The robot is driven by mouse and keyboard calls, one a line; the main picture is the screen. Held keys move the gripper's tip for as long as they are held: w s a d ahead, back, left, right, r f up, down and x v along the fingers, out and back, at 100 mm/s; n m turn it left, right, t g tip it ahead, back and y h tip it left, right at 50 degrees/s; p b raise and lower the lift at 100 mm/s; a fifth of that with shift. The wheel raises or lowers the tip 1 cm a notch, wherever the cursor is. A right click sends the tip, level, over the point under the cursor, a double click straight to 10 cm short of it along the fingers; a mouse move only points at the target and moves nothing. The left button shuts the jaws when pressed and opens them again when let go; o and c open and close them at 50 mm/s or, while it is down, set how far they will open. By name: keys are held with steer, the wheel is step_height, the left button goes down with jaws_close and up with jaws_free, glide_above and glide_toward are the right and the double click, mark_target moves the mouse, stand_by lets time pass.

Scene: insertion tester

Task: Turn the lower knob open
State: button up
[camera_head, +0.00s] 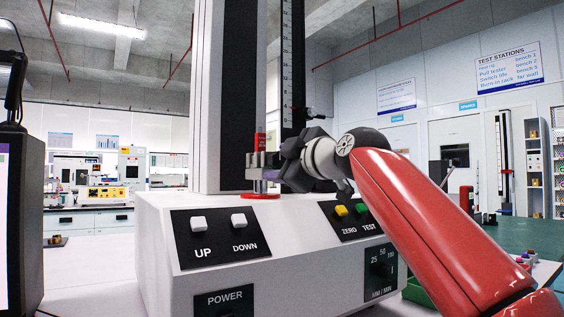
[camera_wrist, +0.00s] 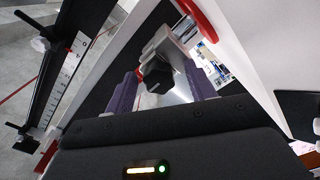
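The lower knob (camera_wrist: 155,77) is a dark faceted knob on a silver clamp (camera_wrist: 166,43) in the wrist view. My gripper (camera_wrist: 160,70) is open, its two purplish fingers on either side of the knob with visible gaps. I cannot tell how deep the knob sits between them. In the head view my gripper (camera_head: 268,161) is at the clamp above the red ring (camera_head: 260,196), below a red part (camera_head: 260,142). There the knob is hidden by my gripper. Whether the clamp is open cannot be told.
The tester's white base (camera_head: 150,235) carries UP (camera_head: 199,224) and DOWN (camera_head: 239,220) buttons, yellow (camera_head: 341,211) and green buttons and a speed dial (camera_head: 381,264). Its tall column (camera_head: 228,90) and scale rail (camera_head: 287,70) stand close behind my gripper. A dark box (camera_head: 22,220) stands at left.

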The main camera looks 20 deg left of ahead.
steer(key=b+v, duration=0.4)
steer(key=v, duration=0.3)
steer(key=shift+s+d, duration=0.25)
steer(key=shift+s, duration=0.05)
stand_by(0.4)
